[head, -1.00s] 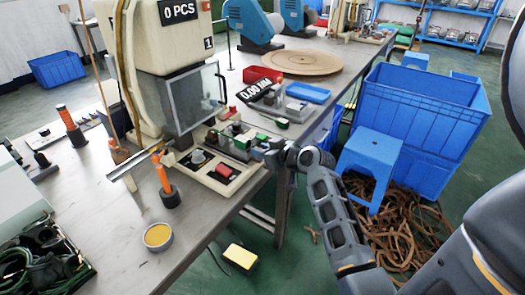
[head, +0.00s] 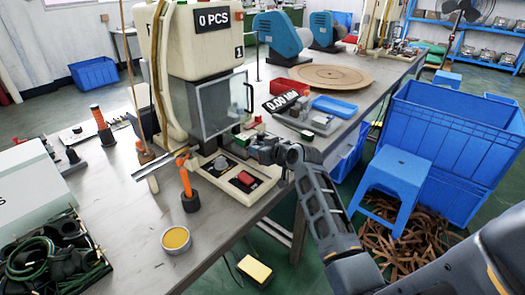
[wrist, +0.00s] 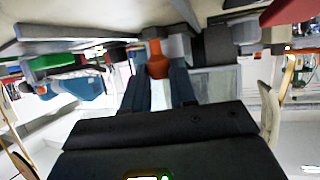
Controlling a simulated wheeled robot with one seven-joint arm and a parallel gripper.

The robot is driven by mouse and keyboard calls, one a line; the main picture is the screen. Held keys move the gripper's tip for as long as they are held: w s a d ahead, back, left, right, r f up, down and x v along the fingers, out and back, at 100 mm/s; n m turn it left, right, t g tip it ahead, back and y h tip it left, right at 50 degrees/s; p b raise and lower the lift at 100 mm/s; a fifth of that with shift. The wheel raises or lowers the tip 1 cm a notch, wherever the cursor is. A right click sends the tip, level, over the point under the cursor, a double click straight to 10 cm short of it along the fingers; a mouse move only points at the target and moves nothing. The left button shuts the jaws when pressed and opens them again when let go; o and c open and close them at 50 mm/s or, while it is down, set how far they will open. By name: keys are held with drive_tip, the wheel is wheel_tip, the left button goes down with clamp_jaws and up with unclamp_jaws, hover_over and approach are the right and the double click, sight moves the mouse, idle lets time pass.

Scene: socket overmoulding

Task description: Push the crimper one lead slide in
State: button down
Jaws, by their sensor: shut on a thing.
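Crimper one (head: 190,50) is the cream machine with the "0 PCS" sign, a "1" label and a clear guard door (head: 220,105). My gripper (head: 249,143) is at the right front of its base, beside the door's lower edge. In the wrist view my gripper (wrist: 158,80) has its two dark fingers closed about an orange-red knob (wrist: 157,62), which I take for the lead slide's handle. Grey blocks sit beside the knob there. In the head view the slide is hidden behind my gripper, so how far in it is cannot be told.
A control panel with a red button (head: 244,179) lies just in front of my gripper. An orange-handled tool (head: 186,178) and a yellow-filled tin (head: 175,239) stand on the bench. A "0.00" display (head: 281,101) and blue tray (head: 335,107) lie behind. A blue stool (head: 396,175) stands right.

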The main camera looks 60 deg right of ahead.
drive_tip(key=c, duration=0.9)
unclamp_jaws()
drive_tip(key=shift+w, duration=0.2)
drive_tip(key=shift+v, duration=3.9)
drive_tip(key=s+a+f+n, duration=0.1)
drive_tip(key=s+a+f, duration=0.15)
drive_tip(key=a, duration=0.55)
drive_tip(key=s+a+f+y, duration=0.1)
drive_tip(key=s+a+f, duration=0.1)
drive_tip(key=s+a, duration=0.35)
drive_tip(key=s+a+f+n, duration=0.1)
drive_tip(key=a+f, duration=0.1)
drive_tip(key=a, duration=0.7)
drive_tip(key=s+a+r+n+t+y, duration=0.1)
drive_tip(key=s+a+r+n+y, duration=0.1)
drive_tip(key=s+a+r, duration=0.3)
drive_tip(key=s+a+r+n+t+y, duration=0.1)
drive_tip(key=s+a+r+t+y, duration=0.1)
drive_tip(key=s+a+r, duration=0.4)
drive_tip(key=s+a+y, duration=0.1)
drive_tip(key=s+a, duration=0.3)
drive_tip(key=s, duration=0.2)
drive_tip(key=shift+a+n, duration=0.3)
drive_tip(key=shift+n, duration=0.1)
